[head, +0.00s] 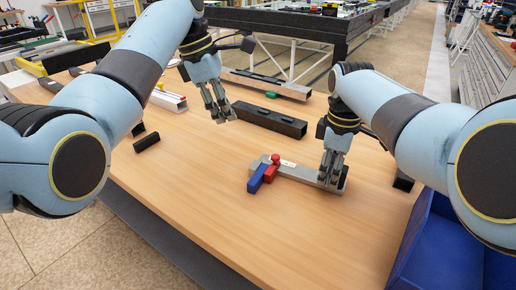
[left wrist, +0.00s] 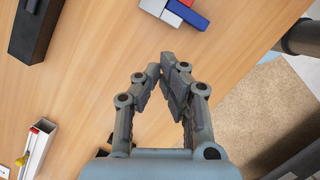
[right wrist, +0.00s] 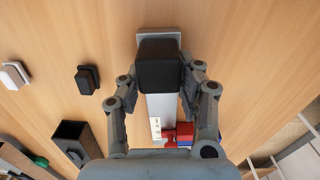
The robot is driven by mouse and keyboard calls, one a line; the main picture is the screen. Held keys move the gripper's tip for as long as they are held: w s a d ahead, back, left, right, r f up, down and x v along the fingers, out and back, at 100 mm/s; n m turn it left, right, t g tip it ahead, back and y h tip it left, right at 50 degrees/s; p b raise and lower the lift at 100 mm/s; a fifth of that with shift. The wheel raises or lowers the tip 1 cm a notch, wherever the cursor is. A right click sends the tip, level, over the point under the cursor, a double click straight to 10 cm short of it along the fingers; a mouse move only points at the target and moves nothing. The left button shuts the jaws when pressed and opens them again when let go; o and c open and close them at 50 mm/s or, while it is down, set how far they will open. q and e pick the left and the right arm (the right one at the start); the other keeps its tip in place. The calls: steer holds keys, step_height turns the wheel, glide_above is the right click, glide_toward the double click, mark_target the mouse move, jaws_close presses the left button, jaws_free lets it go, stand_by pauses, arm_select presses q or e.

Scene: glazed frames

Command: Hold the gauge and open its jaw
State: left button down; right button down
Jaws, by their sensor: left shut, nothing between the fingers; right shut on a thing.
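The gauge (head: 300,172) is a light grey bar lying on the wooden table, with a blue jaw (head: 261,178) and a red jaw (head: 270,174) side by side at its left end. A red knob (head: 276,159) stands by the red jaw. My right gripper (head: 331,182) is shut on the gauge at that block, with a finger on each side. My left gripper (head: 221,117) is shut and empty above the table, left of and behind the jaws; its fingertips meet in the left wrist view (left wrist: 163,66).
A long black box profile (head: 268,120) lies behind the gauge. A small black block (head: 147,142) and a white profile (head: 168,101) with a red part lie to the left. A blue bin (head: 440,245) is at the right front. The table's front middle is clear.

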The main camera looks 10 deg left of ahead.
mark_target(276, 161)
steer(key=shift+s+f, duration=0.2)
steer(key=shift+f, duration=0.05)
arm_select(q)
steer(key=x, duration=1)
steer(key=shift+s+d, duration=0.15)
steer(key=shift+d, duration=0.2)
arm_select(e)
steer(key=shift+d, duration=0.1)
arm_select(q)
steer(key=d, duration=0.2)
steer(key=shift+w+d+f, duration=0.1)
steer(key=shift+w+d, duration=0.2)
steer(key=shift+w+d+f, duration=0.15)
steer(key=shift+d, duration=0.4)
steer(key=shift+s+d, duration=0.25)
steer(key=shift+d, duration=0.7)
steer(key=shift+s+d, duration=0.25)
steer(key=shift+d, duration=0.7)
arm_select(e)
steer(key=shift+w, duration=0.1)
